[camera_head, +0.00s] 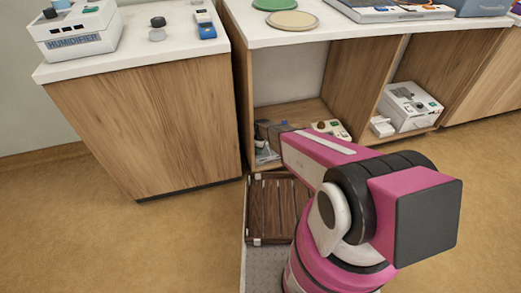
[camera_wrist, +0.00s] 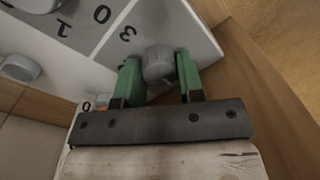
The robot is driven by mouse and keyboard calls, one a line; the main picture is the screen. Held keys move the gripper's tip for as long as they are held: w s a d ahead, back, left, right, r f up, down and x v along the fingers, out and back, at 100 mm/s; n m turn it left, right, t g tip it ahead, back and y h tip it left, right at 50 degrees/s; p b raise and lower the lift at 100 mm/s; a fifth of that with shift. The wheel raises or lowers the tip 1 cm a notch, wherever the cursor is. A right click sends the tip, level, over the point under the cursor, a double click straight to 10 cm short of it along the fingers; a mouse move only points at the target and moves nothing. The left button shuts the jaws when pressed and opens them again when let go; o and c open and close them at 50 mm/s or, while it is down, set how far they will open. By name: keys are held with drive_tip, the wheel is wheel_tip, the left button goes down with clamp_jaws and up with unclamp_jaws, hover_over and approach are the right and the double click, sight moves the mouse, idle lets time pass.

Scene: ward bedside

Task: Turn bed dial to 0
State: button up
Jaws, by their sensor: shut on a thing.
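In the wrist view a round grey dial (camera_wrist: 157,64) sits at the edge of a white and grey panel (camera_wrist: 92,42). The green fingers of my gripper (camera_wrist: 159,72) stand on either side of the dial and are shut on it. Large dark digits 1, 0 and 3 are printed on the panel to the left of the dial. The dial's pointer cannot be made out. In the head view my arm reaches into the lower shelf of the cabinet, and the dial and fingertips cannot be made out there.
Two more grey knobs show in the wrist view, one at left (camera_wrist: 20,68) and one at the top (camera_wrist: 34,4). In the head view, wooden shelf walls (camera_head: 352,78) enclose the reach. A white device (camera_head: 407,105) stands in the right bay. A humidifier (camera_head: 80,32) stands on the left counter.

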idle(0.4)
drive_tip(key=o, duration=0.9)
drive_tip(key=shift+r, duration=0.1)
drive_tip(key=r, duration=1)
drive_tip(key=shift+w+r, duration=0.2)
drive_tip(key=shift+r, duration=0.15)
drive_tip(key=shift+d, duration=0.1)
drive_tip(key=s+d+r+m, duration=0.5)
drive_tip(key=s+d+r, duration=0.1)
drive_tip(key=r, duration=0.2)
drive_tip(key=s+d+r+m, duration=0.4)
drive_tip(key=s+d+r, duration=0.2)
drive_tip(key=r, duration=0.3)
drive_tip(key=s+d+r+m, duration=0.5)
drive_tip(key=s+d+r, duration=0.2)
drive_tip(key=r, duration=0.1)
drive_tip(key=shift+s+d+r+m+t, duration=0.1)
drive_tip(key=shift+r+m+t, duration=0.1)
drive_tip(key=shift+m+t, duration=0.1)
